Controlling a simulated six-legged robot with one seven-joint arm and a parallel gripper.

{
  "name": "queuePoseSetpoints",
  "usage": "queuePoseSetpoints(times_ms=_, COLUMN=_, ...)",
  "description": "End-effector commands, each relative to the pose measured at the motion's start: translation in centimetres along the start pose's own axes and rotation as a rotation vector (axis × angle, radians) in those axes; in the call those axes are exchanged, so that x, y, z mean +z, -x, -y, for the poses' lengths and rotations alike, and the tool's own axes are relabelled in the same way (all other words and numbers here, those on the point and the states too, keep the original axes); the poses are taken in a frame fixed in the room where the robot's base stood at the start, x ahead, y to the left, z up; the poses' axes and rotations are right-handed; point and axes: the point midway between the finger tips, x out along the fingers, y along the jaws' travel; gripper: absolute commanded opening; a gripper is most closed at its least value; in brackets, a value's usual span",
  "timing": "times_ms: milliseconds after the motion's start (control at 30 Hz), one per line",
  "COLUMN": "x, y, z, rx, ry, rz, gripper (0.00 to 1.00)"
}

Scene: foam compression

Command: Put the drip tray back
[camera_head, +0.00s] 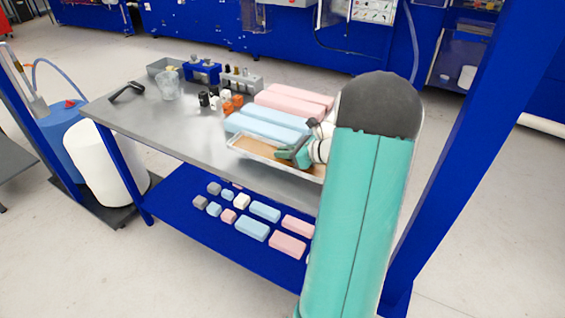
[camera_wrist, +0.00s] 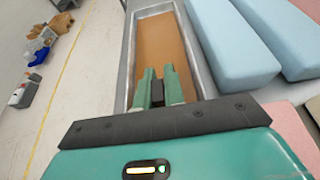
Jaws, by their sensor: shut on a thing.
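The drip tray (camera_head: 240,146) is a shallow metal tray with a brown-orange inside. It is at the table's front edge, in front of the blue foam blocks, and I cannot tell whether it touches the tabletop. In the wrist view the tray (camera_wrist: 131,48) runs lengthwise away from me. My gripper (camera_head: 287,153) is at the tray's near right part, its green fingers (camera_wrist: 158,82) over the inside. The fingers are shut with a dark piece between them, seemingly a grip of the tray. The tray's near end is hidden by my gripper.
Blue foam blocks (camera_head: 266,127) and pink foam blocks (camera_head: 290,101) lie just behind the tray. A glass beaker (camera_head: 169,86), small bottles and racks stand at the back left. The metal tabletop (camera_head: 150,120) is clear at front left. A lower blue shelf (camera_head: 190,223) holds several foam pieces.

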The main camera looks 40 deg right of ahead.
Motion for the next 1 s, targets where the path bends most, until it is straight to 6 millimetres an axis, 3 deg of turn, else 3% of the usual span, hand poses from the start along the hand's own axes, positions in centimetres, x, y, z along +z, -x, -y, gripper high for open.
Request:
queuePoseSetpoints(times_ms=267, x=-3.2, y=-1.7, z=-0.6, rx=0.000, ry=-0.003, rz=0.000, gripper=0.00)
queuePoseSetpoints(times_ms=633, x=-3.6, y=-1.9, z=-0.6, rx=0.001, ry=-0.001, rz=0.000, gripper=0.00)
queuePoseSetpoints(times_ms=667, x=-3.6, y=-1.9, z=-0.6, rx=0.001, ry=-0.001, rz=0.000, gripper=0.15)
queuePoseSetpoints(times_ms=767, x=-3.6, y=-1.8, z=-0.6, rx=0.001, ry=-0.001, rz=0.000, gripper=0.32)
queuePoseSetpoints(times_ms=1000, x=-3.6, y=-1.8, z=-0.6, rx=0.001, ry=-0.001, rz=0.000, gripper=0.32)
